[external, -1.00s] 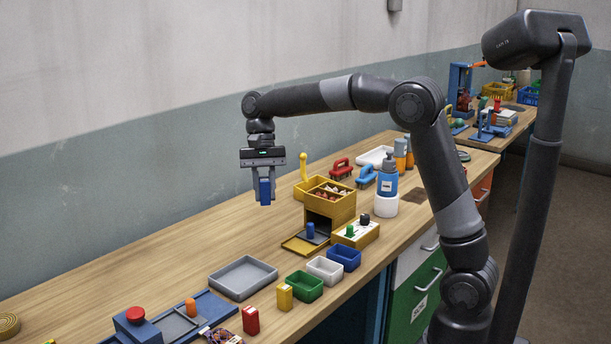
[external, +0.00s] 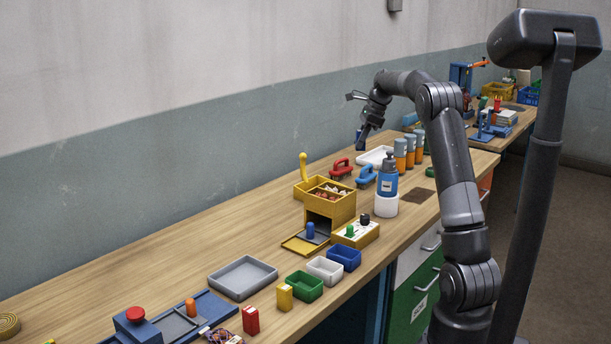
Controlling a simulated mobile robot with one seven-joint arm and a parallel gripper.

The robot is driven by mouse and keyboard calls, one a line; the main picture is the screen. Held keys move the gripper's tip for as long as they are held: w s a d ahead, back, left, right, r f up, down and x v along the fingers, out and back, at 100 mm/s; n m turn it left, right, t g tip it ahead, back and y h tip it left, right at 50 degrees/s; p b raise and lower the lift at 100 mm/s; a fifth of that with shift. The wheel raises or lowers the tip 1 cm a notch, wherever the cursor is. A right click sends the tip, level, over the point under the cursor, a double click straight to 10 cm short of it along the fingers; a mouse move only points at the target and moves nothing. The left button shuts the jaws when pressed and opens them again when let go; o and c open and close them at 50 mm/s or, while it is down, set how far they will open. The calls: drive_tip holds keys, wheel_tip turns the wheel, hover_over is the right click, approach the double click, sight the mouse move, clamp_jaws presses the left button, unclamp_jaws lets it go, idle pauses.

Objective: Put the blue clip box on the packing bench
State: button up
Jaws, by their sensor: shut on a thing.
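My gripper (external: 362,137) is shut on the blue clip box (external: 358,141), of which only a small blue part shows in the external view. The gripper hangs above the back of the long wooden bench, near the white tray (external: 376,156). The rest of the box is hidden by the gripper. A second wooden bench (external: 522,118) stands beyond the far end of the long bench (external: 180,240). I cannot tell from the picture which is the packing bench.
A blue bottle (external: 387,183), orange bottles (external: 400,153), and red (external: 341,168) and blue-handled (external: 366,176) tools stand below my arm. A yellow box (external: 330,203) stands left of them. The far bench holds a blue press (external: 460,85), yellow and blue crates (external: 526,96). The long bench's left back is clear.

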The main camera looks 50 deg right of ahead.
drive_tip(key=s+d+m+h, duration=0.2)
drive_tip(key=s+d+m, duration=0.4)
drive_tip(key=s+d, duration=0.7)
drive_tip(key=s+d+m+h, duration=0.3)
drive_tip(key=s+d+m, duration=0.5)
drive_tip(key=d, duration=0.9)
drive_tip(key=n, duration=0.2)
approach(419, 190)
drive_tip(key=shift+w+d+f+t, duration=0.15)
drive_tip(key=shift+d, duration=0.25)
drive_tip(key=shift+w+d+f+t, duration=0.15)
drive_tip(key=shift+w+d, duration=0.05)
drive_tip(key=shift+d, duration=0.15)
drive_tip(key=shift+w+f+m, duration=0.3)
drive_tip(key=shift+w+f, duration=0.1)
drive_tip(key=shift+w, duration=0.1)
drive_tip(key=shift+f, duration=1.9)
drive_tip(key=shift+f, duration=0.15)
drive_tip(key=o, duration=1)
